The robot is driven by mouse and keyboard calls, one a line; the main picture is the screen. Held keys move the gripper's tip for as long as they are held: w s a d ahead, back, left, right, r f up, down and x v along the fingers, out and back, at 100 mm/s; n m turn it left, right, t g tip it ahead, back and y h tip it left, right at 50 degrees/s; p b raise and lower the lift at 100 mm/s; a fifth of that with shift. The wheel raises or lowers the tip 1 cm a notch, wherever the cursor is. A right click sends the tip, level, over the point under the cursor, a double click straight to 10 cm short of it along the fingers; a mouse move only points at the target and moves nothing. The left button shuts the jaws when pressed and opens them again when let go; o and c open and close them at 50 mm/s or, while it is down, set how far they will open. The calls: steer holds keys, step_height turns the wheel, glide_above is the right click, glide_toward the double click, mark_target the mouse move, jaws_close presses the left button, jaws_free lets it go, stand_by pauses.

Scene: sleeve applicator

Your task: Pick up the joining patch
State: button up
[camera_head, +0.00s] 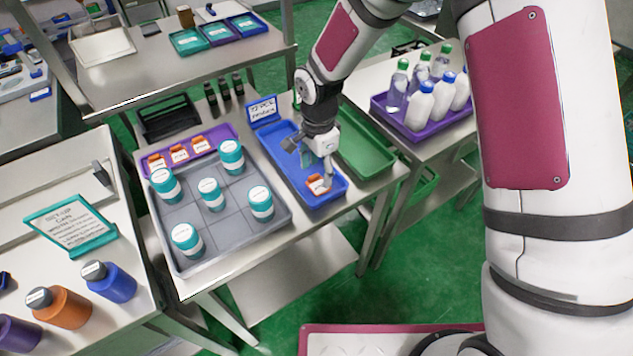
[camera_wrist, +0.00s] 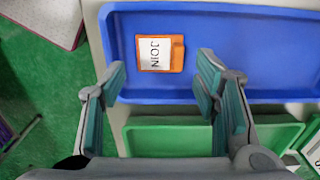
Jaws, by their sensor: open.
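The joining patch (camera_wrist: 158,53) is a small orange piece with a white label reading "JOIN". It lies flat in the blue tray (camera_wrist: 270,60). In the head view the patch (camera_head: 317,184) is near the front end of the blue tray (camera_head: 330,200), partly beside my fingers. My gripper (camera_wrist: 160,85) is open and empty, with its teal-padded fingers spread wide. In the wrist view the patch sits beyond the fingertips, between their lines. In the head view my gripper (camera_head: 322,165) is just above the patch; contact cannot be told.
A green tray (camera_head: 368,150) lies right of the blue tray. A grey tray (camera_head: 225,225) with several teal-lidded jars is at left, with a purple tray (camera_head: 215,138) of orange pieces behind it. A sign (camera_head: 262,110) stands behind the blue tray. Bottles stand in a purple tray (camera_head: 420,130) at right.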

mark_target(318, 185)
steer(key=shift+f, duration=2)
steer(key=shift+c, duration=0.6)
jaws_close()
